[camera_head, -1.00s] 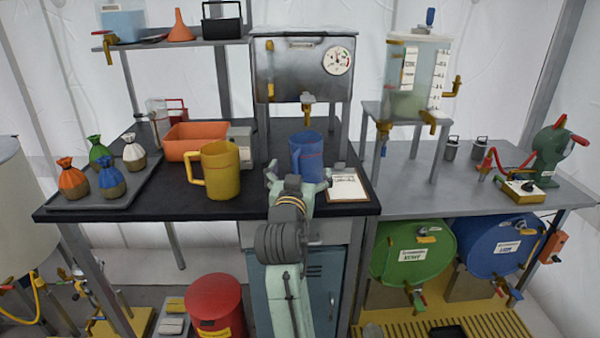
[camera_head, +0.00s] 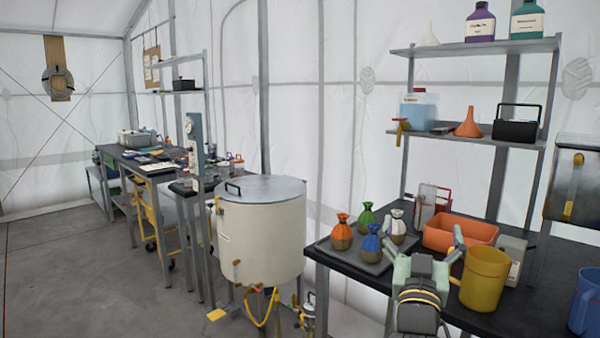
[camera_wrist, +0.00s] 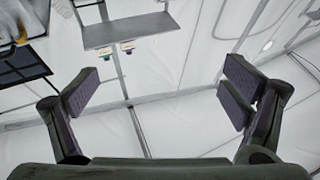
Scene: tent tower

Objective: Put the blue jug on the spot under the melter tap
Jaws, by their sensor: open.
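The blue jug (camera_head: 585,302) stands upright on the dark bench at the right edge of the head view, partly cut off. A steel box unit (camera_head: 572,185), which looks like the melter, is also cut off at that edge. My gripper (camera_head: 430,238) is open and empty, left of the yellow jug in the picture and well apart from the blue jug. In the wrist view, its spread fingers (camera_wrist: 160,92) have only tent wall between them.
The yellow jug (camera_head: 483,278) stands between my gripper and the blue jug in the picture. A cream drum (camera_head: 262,235) stands left; floor (camera_head: 90,275) is clear beyond.

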